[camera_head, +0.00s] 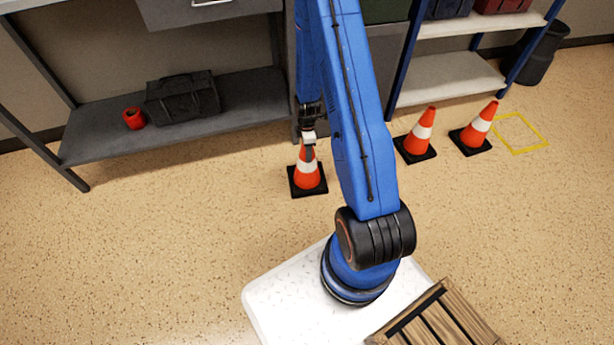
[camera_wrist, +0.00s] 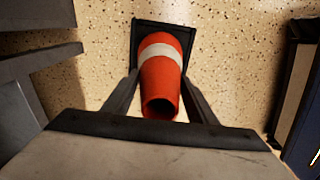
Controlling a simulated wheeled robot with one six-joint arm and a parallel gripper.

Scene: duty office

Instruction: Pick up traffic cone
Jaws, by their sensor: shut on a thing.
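An orange traffic cone (camera_head: 307,175) with a white band and black square base stands upright on the floor, left of my blue arm in the head view. My gripper (camera_head: 308,146) is at its top, shut on it. In the wrist view my gripper (camera_wrist: 158,100) has one finger on each side of the cone (camera_wrist: 160,75), near its tip. Whether the base touches the floor is hard to tell. Two similar cones, one nearer (camera_head: 419,138) and one farther right (camera_head: 478,130), stand to the right of my arm.
A grey bench's lower shelf (camera_head: 95,140) at the left holds a dark bag (camera_head: 183,97) and a red roll (camera_head: 134,118). Shelving (camera_head: 455,75) and a dark bin (camera_head: 543,52) stand at the back right. A yellow square (camera_head: 519,132) marks the floor. A wooden crate (camera_head: 440,318) is at the front.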

